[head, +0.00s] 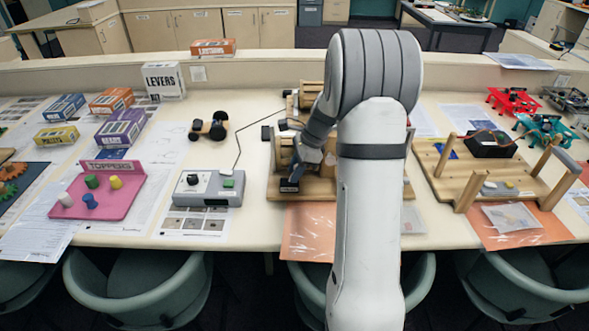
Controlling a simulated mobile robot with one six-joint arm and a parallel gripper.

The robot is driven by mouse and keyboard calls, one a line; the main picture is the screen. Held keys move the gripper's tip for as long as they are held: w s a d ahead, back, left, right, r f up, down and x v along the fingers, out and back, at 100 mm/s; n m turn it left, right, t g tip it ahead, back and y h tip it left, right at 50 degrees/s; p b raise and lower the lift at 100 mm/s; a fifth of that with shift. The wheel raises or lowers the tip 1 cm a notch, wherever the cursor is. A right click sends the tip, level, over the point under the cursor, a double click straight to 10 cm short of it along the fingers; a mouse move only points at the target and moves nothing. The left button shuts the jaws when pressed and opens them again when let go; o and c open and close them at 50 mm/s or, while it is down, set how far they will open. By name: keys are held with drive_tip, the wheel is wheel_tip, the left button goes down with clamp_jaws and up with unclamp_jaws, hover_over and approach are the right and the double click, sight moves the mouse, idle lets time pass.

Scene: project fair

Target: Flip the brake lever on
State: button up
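A wooden machine (277,190) stands on the table in the middle of the head view, mostly behind my arm. My gripper (303,165) is down at the left front part of the machine, close to the dark block. Its fingers are small and partly hidden, so I cannot tell whether they are open, shut or touching anything.
A grey control box (208,200) with a black knob and green button sits to the left, with a cable (238,145) toward the machine. A pink peg board (125,199) is farther left. Another wooden frame (465,190) stands right. Chairs line the front edge.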

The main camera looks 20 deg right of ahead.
clamp_jaws()
drive_tip(key=shift+d+f+y+b, duration=0.2)
drive_tip(key=shift+y+b, duration=0.1)
drive_tip(key=shift+b, duration=0.1)
drive_tip(key=shift+s+r+t+y, duration=0.1)
drive_tip(key=shift+t+y, duration=0.2)
drive_tip(key=shift+y, duration=0.1)
unclamp_jaws()
drive_tip(key=shift+d, duration=0.15)
drive_tip(key=b+v, duration=0.1)
drive_tip(key=v, duration=0.6)
drive_tip(key=shift+r, duration=0.3)
